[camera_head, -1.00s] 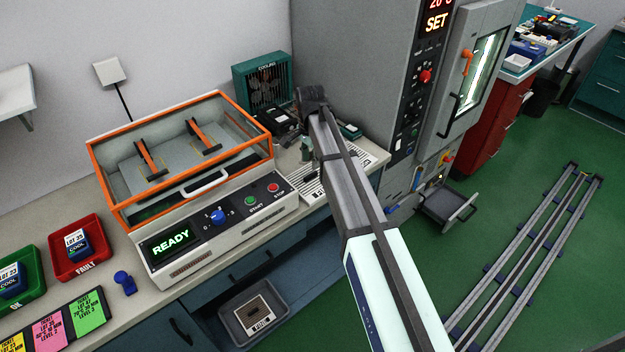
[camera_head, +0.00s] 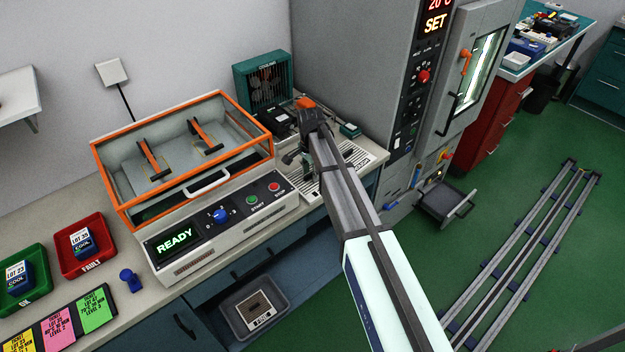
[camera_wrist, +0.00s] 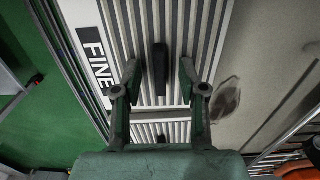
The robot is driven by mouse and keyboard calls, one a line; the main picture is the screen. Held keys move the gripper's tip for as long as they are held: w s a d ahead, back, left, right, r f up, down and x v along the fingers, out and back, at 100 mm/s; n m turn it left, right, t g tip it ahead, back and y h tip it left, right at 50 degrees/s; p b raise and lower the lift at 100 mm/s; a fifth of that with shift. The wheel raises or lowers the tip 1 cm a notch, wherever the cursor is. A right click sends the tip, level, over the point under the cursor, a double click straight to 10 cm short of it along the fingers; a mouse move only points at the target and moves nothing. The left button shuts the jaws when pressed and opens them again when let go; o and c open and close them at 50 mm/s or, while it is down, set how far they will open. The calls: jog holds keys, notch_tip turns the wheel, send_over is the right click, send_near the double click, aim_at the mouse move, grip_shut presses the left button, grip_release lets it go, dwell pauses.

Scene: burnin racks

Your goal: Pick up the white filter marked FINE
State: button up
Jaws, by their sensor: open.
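The white filter marked FINE (camera_wrist: 128,32) fills the upper middle of the wrist view. It is a ribbed white panel with a black FINE label along its left edge and a black handle (camera_wrist: 161,70). My gripper (camera_wrist: 160,68) is open, with one finger on each side of the handle. I cannot tell its height above the filter. In the head view a white slatted panel (camera_head: 355,158) lies on the bench's right end, partly hidden by my arm. My gripper (camera_head: 304,165) shows there small and partly hidden.
The orange-framed test box (camera_head: 185,160), its panel reading READY, stands left of my gripper. A tall grey oven cabinet (camera_head: 350,60) stands behind and right. A teal cooling unit (camera_head: 262,80) is at the back.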

jog(key=shift+c, duration=0.4)
grip_shut()
